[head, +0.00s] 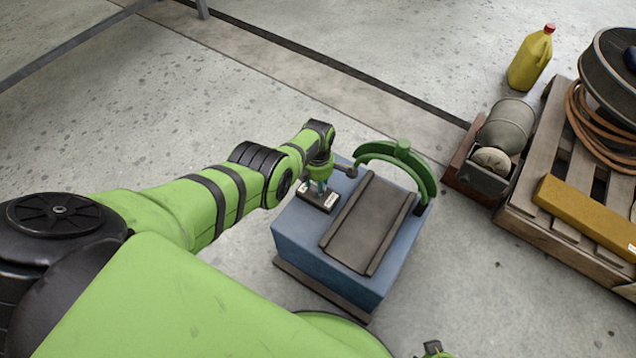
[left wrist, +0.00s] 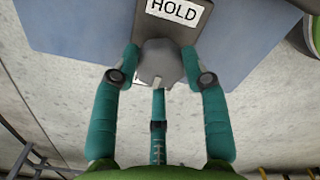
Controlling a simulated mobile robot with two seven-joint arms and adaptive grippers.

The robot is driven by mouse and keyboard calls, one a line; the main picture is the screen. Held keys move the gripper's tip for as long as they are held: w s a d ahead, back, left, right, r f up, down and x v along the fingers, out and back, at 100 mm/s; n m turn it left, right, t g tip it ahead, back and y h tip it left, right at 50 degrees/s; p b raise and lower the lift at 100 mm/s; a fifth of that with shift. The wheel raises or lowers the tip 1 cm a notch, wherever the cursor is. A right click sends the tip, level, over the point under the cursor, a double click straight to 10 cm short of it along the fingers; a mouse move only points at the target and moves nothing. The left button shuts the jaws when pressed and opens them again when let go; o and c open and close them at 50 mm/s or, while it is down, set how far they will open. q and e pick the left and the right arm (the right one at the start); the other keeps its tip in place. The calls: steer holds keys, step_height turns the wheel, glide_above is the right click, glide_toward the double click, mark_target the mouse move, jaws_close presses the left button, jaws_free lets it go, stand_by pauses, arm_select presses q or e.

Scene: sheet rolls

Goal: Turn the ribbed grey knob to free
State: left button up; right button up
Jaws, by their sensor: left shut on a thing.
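The grey knob (left wrist: 163,62) sits between the teal fingers of my left gripper (left wrist: 160,78) in the left wrist view. The gripper is shut on it. In the head view my left gripper (head: 318,187) reaches down to a dark plate (head: 331,208) with white labels, on top of a blue box (head: 305,243). The knob is hidden there by the gripper. Its setting cannot be read.
On the box, a grey ribbed-edge trough (head: 365,225) lies beside the plate, with a green arched guard (head: 425,172) behind. A wooden pallet (head: 525,215) with a yellow beam (head: 590,220) and a hose coil stands at right. A yellow jug (head: 530,62) is farther back.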

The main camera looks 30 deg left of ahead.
arm_select(q)
steer(key=shift+s+f, duration=0.15)
steer(key=shift+s, duration=0.05)
stand_by(0.3)
steer(key=o, duration=1.2)
steer(key=shift+c, duration=0.2)
steer(key=shift+w, duration=0.1)
steer(key=shift+w+r, duration=0.1)
steer(key=shift+r, duration=0.1)
steer(key=shift+w+r, duration=0.1)
steer(key=shift+r, duration=1.2)
step_height(320, 180, up, 9)
steer(key=shift+s, duration=0.2)
